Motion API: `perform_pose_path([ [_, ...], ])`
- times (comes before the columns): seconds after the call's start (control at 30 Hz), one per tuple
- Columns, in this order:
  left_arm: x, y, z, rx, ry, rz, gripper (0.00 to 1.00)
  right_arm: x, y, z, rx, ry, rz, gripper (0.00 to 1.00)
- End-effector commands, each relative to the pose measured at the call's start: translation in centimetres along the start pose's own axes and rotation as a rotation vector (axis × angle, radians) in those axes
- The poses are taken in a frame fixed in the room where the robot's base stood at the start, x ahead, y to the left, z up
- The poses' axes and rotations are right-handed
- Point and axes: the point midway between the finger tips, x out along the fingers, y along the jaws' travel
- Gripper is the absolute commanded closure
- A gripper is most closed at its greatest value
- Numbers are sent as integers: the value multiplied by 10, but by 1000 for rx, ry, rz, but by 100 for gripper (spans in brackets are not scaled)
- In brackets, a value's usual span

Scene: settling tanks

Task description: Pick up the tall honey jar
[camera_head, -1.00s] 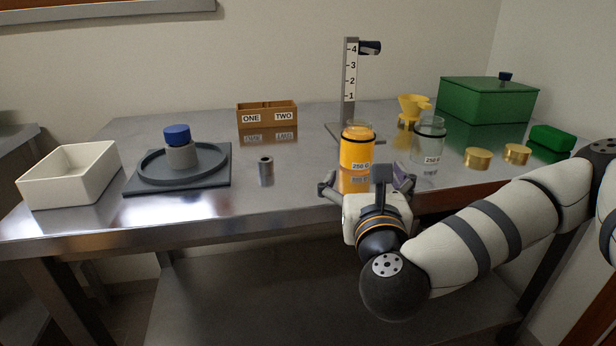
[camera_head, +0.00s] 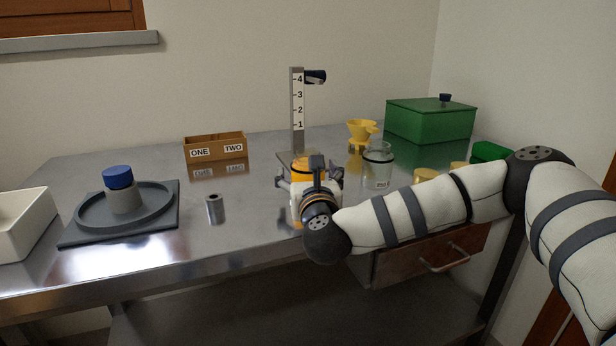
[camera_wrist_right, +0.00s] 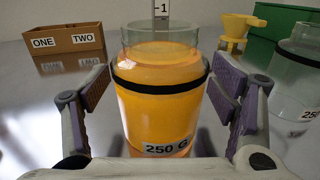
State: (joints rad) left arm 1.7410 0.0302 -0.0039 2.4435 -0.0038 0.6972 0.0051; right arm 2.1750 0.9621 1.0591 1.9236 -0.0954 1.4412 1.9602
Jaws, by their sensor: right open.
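The honey jar (camera_wrist_right: 160,110) is a clear glass jar filled with orange honey, with a black band and a "250 G" label. It stands upright on the metal table. In the head view only part of the honey jar (camera_head: 303,165) shows behind my right gripper (camera_head: 309,178). In the wrist view the open fingers of my right gripper (camera_wrist_right: 165,88) stand on either side of the jar, with a visible gap at the right finger; contact at the left is unclear. My left gripper is not in view.
An empty-looking glass jar (camera_head: 378,172) stands close to the right, with a yellow funnel (camera_head: 361,130) behind. A post with a number scale (camera_head: 297,110) rises behind the honey jar. A metal cylinder (camera_head: 215,209), brown box (camera_head: 215,147), round grey tray (camera_head: 90,222) and green box (camera_head: 430,122) stand around.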

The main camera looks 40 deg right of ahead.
Motion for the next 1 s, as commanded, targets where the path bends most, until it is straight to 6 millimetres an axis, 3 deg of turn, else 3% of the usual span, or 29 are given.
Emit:
perform_pose_path([
  [0.03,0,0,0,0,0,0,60,0,0,0,0,0,0,23],
  [0.33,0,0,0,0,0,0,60,0,0,0,-1,1,0,90],
  [0.67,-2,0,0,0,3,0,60,0,0,10,2,-3,-1,90],
  [0.8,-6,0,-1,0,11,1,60,-2,0,39,5,-7,-1,90],
  [1.0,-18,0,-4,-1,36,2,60,-50,0,96,7,-11,4,90],
])
